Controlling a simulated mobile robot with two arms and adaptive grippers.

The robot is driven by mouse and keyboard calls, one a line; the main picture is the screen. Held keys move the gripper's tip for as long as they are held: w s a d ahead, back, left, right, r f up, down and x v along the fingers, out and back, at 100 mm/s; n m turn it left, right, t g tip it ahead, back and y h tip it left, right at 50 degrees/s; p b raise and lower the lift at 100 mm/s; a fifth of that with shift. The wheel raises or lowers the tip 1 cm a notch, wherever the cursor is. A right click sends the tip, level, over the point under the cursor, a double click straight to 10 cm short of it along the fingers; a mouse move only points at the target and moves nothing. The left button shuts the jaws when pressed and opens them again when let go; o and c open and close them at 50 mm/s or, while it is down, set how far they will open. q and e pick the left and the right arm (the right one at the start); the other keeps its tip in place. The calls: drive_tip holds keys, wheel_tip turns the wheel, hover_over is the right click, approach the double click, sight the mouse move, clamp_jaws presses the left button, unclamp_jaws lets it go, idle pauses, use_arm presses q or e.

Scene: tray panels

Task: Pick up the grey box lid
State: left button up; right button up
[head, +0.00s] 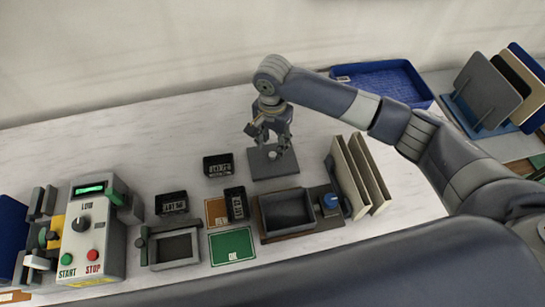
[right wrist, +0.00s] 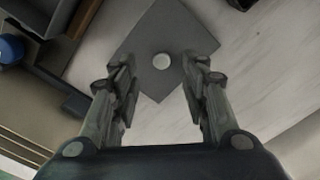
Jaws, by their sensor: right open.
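The grey box lid (head: 264,168) is a flat square plate with a round pale knob in its middle, lying on the white table in the head view. In the right wrist view the lid (right wrist: 147,40) is turned like a diamond, and its knob (right wrist: 161,61) shows between the fingers. My right gripper (head: 272,146) is directly above the lid and points down. Its fingers (right wrist: 158,85) are open on either side of the knob, with nothing held. An open grey box (head: 262,216) stands just in front of the lid. My left gripper is not in view.
Small black labelled boxes (head: 217,165) lie left of the lid. Upright beige panels (head: 343,178) stand to the right, beside a blue knob (head: 329,202). A blue tray (head: 424,99) is at the back right. A control box (head: 92,248) stands at the left. The table behind the lid is clear.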

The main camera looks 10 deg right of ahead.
sight(273, 154)
wheel_tip(273, 154, down, 5)
drive_tip(key=shift+w+p, duration=0.15)
drive_tip(key=shift+p, duration=0.45)
drive_tip(key=shift+f, duration=0.1)
drive_tip(key=shift+c, duration=0.6)
clamp_jaws()
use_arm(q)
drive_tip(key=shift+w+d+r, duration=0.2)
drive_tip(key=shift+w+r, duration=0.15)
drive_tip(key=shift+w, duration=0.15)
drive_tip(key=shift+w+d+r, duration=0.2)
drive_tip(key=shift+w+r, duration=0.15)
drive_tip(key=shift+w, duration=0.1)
